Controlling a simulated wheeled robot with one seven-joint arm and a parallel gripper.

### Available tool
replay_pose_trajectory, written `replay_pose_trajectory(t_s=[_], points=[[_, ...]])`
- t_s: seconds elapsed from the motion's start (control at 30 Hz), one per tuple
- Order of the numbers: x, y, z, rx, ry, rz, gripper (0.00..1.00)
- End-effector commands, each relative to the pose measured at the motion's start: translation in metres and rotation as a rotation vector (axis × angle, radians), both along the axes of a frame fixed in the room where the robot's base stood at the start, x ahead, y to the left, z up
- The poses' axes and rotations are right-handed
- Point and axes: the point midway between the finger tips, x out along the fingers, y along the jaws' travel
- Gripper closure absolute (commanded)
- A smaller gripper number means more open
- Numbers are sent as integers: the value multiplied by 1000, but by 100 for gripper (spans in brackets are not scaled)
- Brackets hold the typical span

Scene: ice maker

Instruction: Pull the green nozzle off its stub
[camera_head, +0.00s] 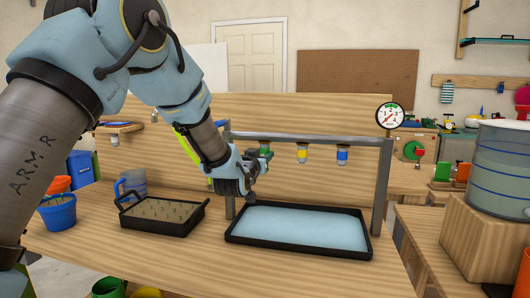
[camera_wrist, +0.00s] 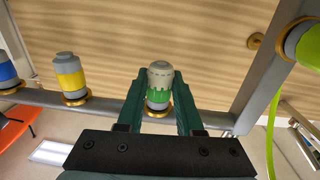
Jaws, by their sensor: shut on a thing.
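The green nozzle (camera_wrist: 159,96) has a pale grey tip and a green band. In the wrist view it stands between the two dark green fingers of my gripper (camera_wrist: 159,84), which are shut on it from both sides. A gold ring shows at its base by the grey rail (camera_wrist: 110,102), and I see no clear gap there. In the head view my gripper (camera_head: 263,154) is at the left part of the rail (camera_head: 310,138), and it mostly hides the nozzle and its stub.
A yellow nozzle (camera_head: 302,154) and a blue nozzle (camera_head: 342,155) hang to the right on the same rail. Below is a black-rimmed tray (camera_head: 300,250) with a pale blue surface. A brown-filled tray (camera_head: 160,232) stands to the left. A gauge (camera_head: 390,116) tops the right post.

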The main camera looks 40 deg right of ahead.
Motion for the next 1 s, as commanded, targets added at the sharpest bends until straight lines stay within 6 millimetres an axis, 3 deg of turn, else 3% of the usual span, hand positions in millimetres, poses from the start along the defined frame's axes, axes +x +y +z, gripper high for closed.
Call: replay_pose_trajectory(t_s=[1.0], points=[[0,0,-19,1,0,0,100]])
